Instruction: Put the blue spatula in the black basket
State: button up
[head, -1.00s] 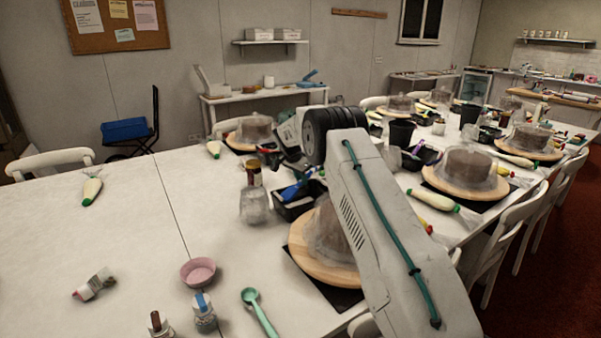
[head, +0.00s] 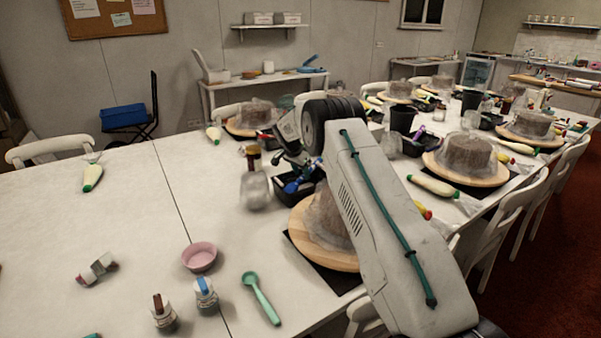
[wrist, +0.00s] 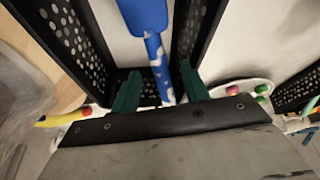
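The blue spatula (head: 299,184) shows at the black basket (head: 318,186) in the head view, below my gripper (head: 293,160). In the wrist view, the spatula (wrist: 157,55) has a plain blue head at the top and a blue-and-white handle. It lies between the perforated dark walls of the basket (wrist: 70,32). My gripper's two green fingers (wrist: 160,88) stand apart on either side of the handle, with gaps visible beside it. The handle's lower end is hidden behind the gripper body. I cannot tell whether the spatula touches the basket floor.
A covered cake on a wooden turntable (head: 303,232) stands close beside the basket, partly behind my arm. A pink bowl (head: 199,257) and a green spoon (head: 261,298) lie nearer. The left table (head: 110,225) is mostly clear.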

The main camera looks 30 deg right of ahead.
jog(key=v, duration=0.7)
jog(key=shift+a+r, duration=0.15)
jog(key=shift+r, duration=0.25)
dwell(0.4)
jog(key=s+a+f+n+g, duration=0.2)
jog(key=s+f+n, duration=0.2)
jog(key=s, duration=0.1)
jog(key=s+a+r+n+y, duration=0.1)
jog(key=s+a+r+n, duration=0.1)
jog(key=s+a+r, duration=0.55)
jog(key=s+a+r+n+g+y, duration=0.1)
jog(key=s+a+r+n, duration=0.2)
jog(key=s, duration=0.8)
jog(key=s+a+r+n+y, duration=0.1)
jog(key=s+a+r+n, duration=0.15)
jog(key=s+r, duration=0.6)
jog(key=s+a+r+n+t, duration=0.1)
jog(key=s+a, duration=0.2)
jog(key=s, duration=0.6)
jog(key=s+a+r+n+t, duration=0.1)
jog(key=s+a, duration=0.2)
jog(key=s, duration=0.7)
jog(key=s+a+r+n+t+y, duration=0.1)
jog(key=s+a, duration=0.2)
jog(key=s, duration=0.6)
jog(key=shift+a+r, duration=0.15)
jog(key=shift+r, duration=0.15)
